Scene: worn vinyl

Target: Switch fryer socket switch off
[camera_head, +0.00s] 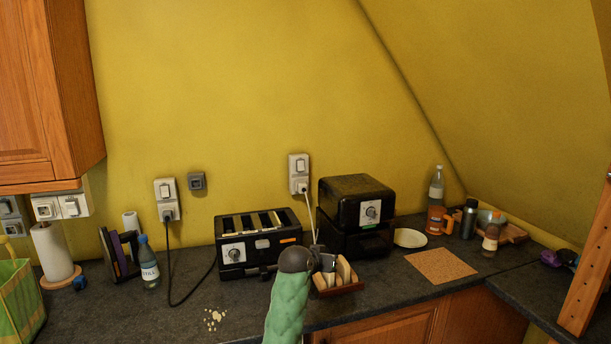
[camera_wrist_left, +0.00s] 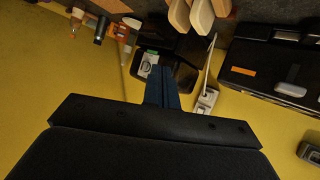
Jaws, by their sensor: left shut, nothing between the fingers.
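The fryer (camera_head: 356,213) is a black box with a round dial, standing near the wall right of the toaster. Its white wall socket (camera_head: 299,174) is above and left of it, with a rocker switch (camera_head: 300,164) over a plugged-in pale cable. The switch's position is too small to tell. The socket also shows partly in the left wrist view (camera_wrist_left: 205,102), right of the fingers. My left gripper (camera_head: 318,254) is in front of the fryer and below the socket, apart from it. In the left wrist view its dark fingers (camera_wrist_left: 169,72) are together and empty. My right gripper is out of view.
A black toaster (camera_head: 258,243) stands left of the gripper. A wooden rack with bread slices (camera_head: 340,282) is just beside it. Another socket with a dark cable (camera_head: 167,199) is farther left. A plate (camera_head: 410,238) and cork mat (camera_head: 440,266) lie right. The wall above is clear.

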